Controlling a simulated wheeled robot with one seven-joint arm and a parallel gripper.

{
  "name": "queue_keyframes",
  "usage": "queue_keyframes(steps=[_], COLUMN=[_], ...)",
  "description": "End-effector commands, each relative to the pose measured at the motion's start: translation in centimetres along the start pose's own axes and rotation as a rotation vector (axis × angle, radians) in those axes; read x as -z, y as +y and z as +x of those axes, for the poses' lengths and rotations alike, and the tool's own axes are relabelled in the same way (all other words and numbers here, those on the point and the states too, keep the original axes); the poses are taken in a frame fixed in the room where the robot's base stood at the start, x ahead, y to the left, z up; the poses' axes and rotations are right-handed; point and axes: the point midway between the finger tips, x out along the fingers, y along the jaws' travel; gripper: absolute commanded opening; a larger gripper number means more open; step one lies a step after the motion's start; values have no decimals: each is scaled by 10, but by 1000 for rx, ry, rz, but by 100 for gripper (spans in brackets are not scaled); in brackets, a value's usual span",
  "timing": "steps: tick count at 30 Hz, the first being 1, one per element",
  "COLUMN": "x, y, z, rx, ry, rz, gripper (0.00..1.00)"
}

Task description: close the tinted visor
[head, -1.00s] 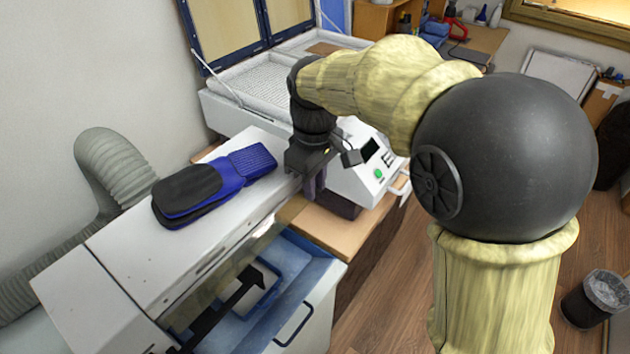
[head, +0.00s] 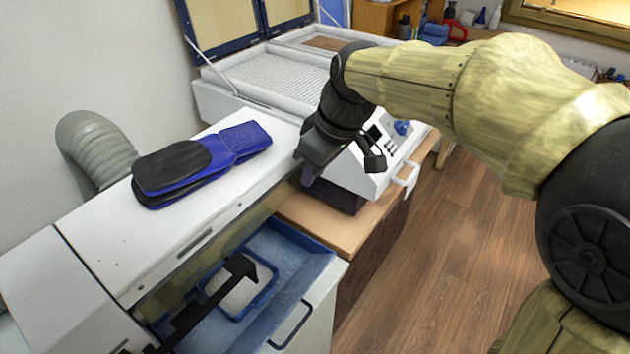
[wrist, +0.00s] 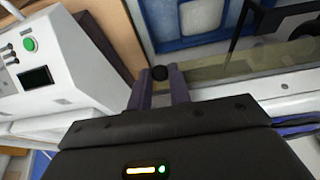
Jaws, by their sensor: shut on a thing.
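The tinted visor (head: 240,228) is a see-through olive-brown strip along the front of the white machine (head: 100,240), below its top cover and above the blue tray area. In the wrist view, the visor (wrist: 235,82) runs to the right from my fingers. My gripper (head: 308,180) is at the visor's far right end. In the wrist view, its two purple-grey fingers (wrist: 160,85) are shut around a small black knob (wrist: 159,73) at that end. In the head view, the fingertips and knob are mostly hidden by the gripper body.
A blue tray (head: 290,240) with a black bracket (head: 238,266) sits under the visor. A white control box (head: 365,165) stands close to the right of my gripper. The wooden floor at right is open.

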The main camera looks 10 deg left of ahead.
Motion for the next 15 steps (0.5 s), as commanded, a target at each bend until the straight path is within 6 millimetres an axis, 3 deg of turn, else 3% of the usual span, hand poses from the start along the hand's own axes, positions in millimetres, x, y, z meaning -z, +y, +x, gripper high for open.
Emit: queue_keyframes(steps=[1,15], x=[-3,-6], y=[1,1], z=[7,15], rx=[-3,-4], ry=[32,273], rz=[2,1], gripper=[0,0])
